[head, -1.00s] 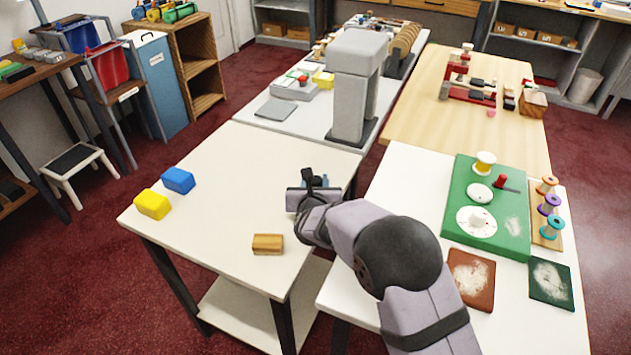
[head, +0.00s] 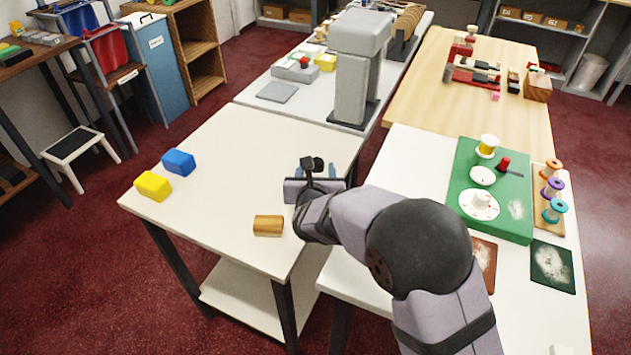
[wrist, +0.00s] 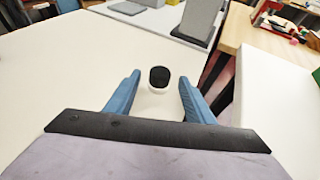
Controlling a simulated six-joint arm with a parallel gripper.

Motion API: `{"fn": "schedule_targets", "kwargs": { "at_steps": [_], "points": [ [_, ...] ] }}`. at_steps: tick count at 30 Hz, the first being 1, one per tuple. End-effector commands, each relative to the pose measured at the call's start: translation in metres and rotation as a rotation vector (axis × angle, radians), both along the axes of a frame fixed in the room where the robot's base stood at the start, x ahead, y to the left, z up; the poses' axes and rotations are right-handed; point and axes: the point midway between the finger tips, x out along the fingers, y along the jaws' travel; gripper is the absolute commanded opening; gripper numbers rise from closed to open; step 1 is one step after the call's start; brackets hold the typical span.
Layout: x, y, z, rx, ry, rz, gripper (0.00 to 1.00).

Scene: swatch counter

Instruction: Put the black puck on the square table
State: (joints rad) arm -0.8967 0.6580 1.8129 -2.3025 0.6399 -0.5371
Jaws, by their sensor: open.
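A round black-topped piece that looks like the black puck (wrist: 159,76) shows in the wrist view, ahead of and between my fingers. A short white part shows directly under the black top; I cannot tell if it is a base or part of the piece. My gripper (wrist: 159,84) is open, its two blue fingers on either side with nothing clasped. In the head view my gripper (head: 322,172) is over the right side of the cream table (head: 225,145), and the puck cannot be made out clearly there. I cannot tell which table is the square one.
A blue block (head: 179,162), a yellow block (head: 153,186) and a wooden block (head: 268,226) lie on the cream table. A tall grey stand (head: 352,80) rises behind. A green board (head: 490,200) with spools is on the right white table (head: 400,160). The cream table's middle is clear.

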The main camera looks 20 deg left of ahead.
Motion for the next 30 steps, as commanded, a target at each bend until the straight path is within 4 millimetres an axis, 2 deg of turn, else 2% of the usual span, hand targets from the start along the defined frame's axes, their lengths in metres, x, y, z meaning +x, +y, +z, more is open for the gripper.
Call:
{"fn": "schedule_targets", "kwargs": {
  "at_steps": [6,12,18,30],
  "points": [
    [-0.031,-0.013,0.013,0.001,-0.001,0.001,0.49],
    [-0.049,-0.020,0.022,0.000,0.000,0.001,0.49],
    [-0.056,-0.024,0.025,0.000,0.000,0.000,0.49],
    [-0.057,-0.024,0.025,0.000,0.000,0.000,0.49]
  ]
}}
